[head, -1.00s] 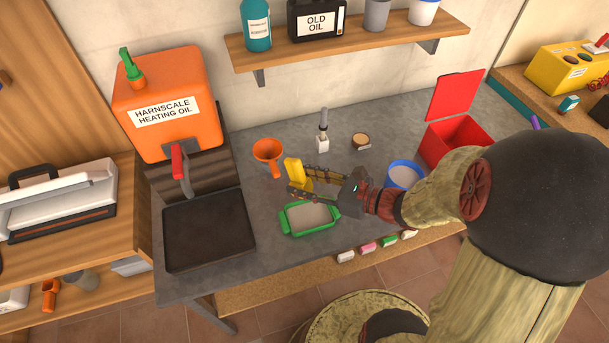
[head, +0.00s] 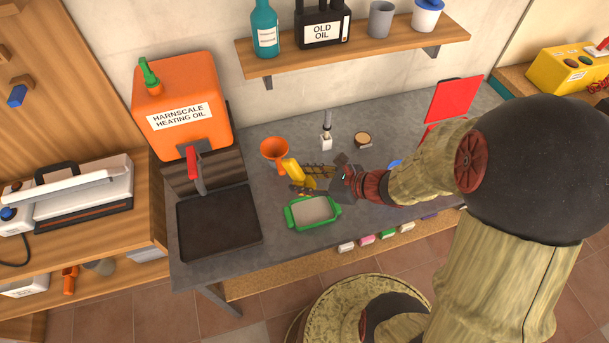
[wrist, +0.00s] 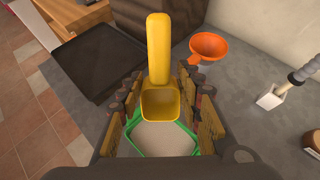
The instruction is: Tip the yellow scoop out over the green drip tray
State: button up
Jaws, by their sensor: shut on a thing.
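The yellow scoop (head: 293,168) is held between the fingers of my gripper (head: 312,179). In the wrist view the scoop (wrist: 160,104) shows its hollow bowl nearest me, with its handle pointing away. My gripper (wrist: 163,108) is shut on it. The green drip tray (head: 314,226) sits on the grey bench, with a pale grey floor or content inside. In the head view the scoop is beyond the tray. In the wrist view the tray (wrist: 148,150) shows below the scoop's bowl. I see no contents in the bowl.
An orange funnel (head: 275,151) stands close behind the scoop. A black tray (head: 219,222) lies left, below the orange oil tank (head: 181,105). A white-based tool (head: 326,138) and a round brown-rimmed pot (head: 362,139) stand behind my gripper. My arm hides much of the blue container and red box.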

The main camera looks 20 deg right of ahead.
jog(key=shift+w+a+r+g+p, duration=0.1)
jog(key=shift+r+g+p, duration=0.25)
jog(key=shift+p, duration=0.55)
jog(key=shift+w+a+f+g+h+p, duration=0.15)
jog(key=shift+g+h+p, duration=0.1)
jog(key=shift+h+p, duration=0.5)
jog(key=shift+p, duration=0.35)
jog(key=shift+p, duration=0.3)
jog(key=g+h+p, duration=0.1)
jog(key=p, duration=0.1)
jog(key=shift+w+a+p, duration=0.1)
jog(key=shift+p, duration=0.3)
jog(key=shift+f+g+h+p, duration=0.25)
jog(key=shift+g+p, duration=0.25)
jog(key=shift+p, duration=0.2)
jog(key=shift+r+g+p, duration=0.1)
jog(key=shift+g+p, duration=0.2)
jog(key=shift+p, duration=0.85)
jog(key=shift+w+a+g+h+p, duration=0.1)
jog(key=shift+g+h+p, duration=0.3)
jog(key=shift+p, duration=0.65)
jog(key=shift+f+h+p, duration=0.2)
jog(key=shift+h+p, duration=0.1)
jog(key=shift+p, duration=0.3)
